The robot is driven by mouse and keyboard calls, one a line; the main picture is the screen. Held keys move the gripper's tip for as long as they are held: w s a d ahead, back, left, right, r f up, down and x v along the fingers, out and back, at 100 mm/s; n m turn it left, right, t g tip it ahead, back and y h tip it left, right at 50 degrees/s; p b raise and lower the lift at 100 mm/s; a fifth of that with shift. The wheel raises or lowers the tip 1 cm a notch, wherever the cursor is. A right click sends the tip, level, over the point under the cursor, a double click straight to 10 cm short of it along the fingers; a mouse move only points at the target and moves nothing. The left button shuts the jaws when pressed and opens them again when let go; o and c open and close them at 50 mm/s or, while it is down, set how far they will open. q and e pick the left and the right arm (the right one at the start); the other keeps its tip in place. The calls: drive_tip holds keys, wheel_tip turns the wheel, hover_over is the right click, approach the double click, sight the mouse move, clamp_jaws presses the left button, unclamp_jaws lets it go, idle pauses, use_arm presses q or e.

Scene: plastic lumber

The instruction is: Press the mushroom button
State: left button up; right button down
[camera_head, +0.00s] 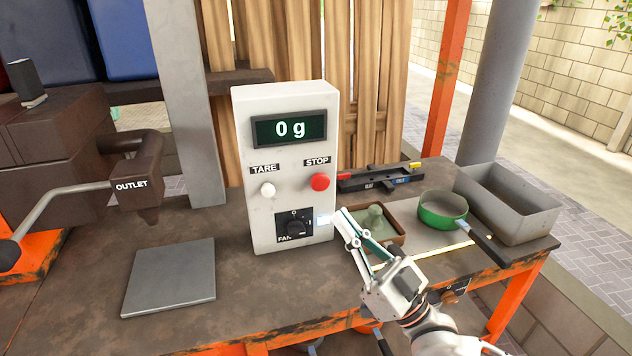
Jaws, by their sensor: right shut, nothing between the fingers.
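The control box (272,220) stands upright on the bench, with a display reading 0 g. A red mushroom button (320,182) sits under the STOP label at its right. A white button (268,190) sits under the TARE label at its left. A black FAN knob (295,226) is lower on the box. My right gripper (340,216) is shut and empty. In this view it lies below and right of the red button, near the box's lower right edge; I cannot tell whether it touches the box. My left gripper is not in view.
A square tray with a green-grey object (376,216) is behind my right gripper. A green pan (441,207) and a grey bin (515,200) are at the right. A flat plate (170,279) lies beneath the OUTLET spout (137,178) at left. The bench front is clear.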

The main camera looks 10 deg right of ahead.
sight(319, 181)
use_arm(q)
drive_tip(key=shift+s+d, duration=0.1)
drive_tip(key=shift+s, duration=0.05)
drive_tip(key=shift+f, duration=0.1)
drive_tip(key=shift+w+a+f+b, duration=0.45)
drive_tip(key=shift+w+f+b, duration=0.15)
drive_tip(key=shift+b, duration=0.8)
use_arm(e)
drive_tip(key=w, duration=0.8)
drive_tip(key=shift+w+a, duration=0.15)
drive_tip(key=shift+w, duration=0.25)
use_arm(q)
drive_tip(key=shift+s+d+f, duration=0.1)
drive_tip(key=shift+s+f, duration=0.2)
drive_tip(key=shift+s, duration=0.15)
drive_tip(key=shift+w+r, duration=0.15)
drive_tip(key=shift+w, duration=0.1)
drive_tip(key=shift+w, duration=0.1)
use_arm(e)
drive_tip(key=shift+w, duration=0.1)
